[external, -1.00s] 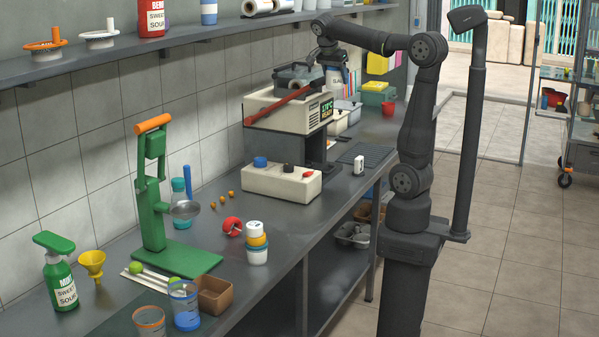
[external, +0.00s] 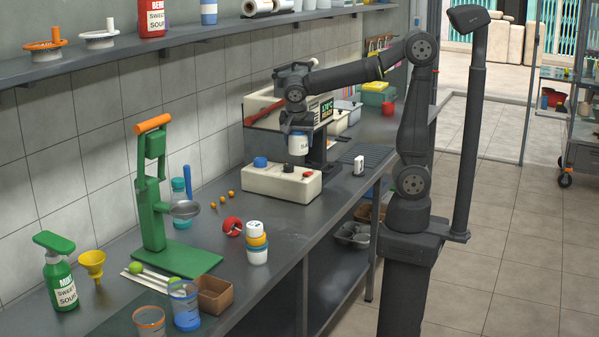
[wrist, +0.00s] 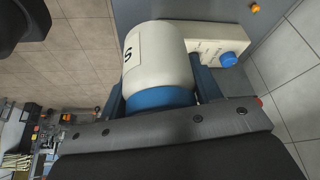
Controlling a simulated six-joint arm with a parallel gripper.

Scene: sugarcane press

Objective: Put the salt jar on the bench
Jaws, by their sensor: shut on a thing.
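The salt jar is a white cylinder with a blue lid and a label with dark letters. In the external view the salt jar (external: 298,146) hangs upright below my gripper (external: 297,128), above the cream base of the press machine. In the wrist view the salt jar (wrist: 158,60) sits between the two fingers of my gripper (wrist: 162,92), which is shut around its blue lid end. The grey metal bench (external: 255,240) runs along the tiled wall.
The cream control box (external: 282,184) with blue and red knobs lies under the jar.

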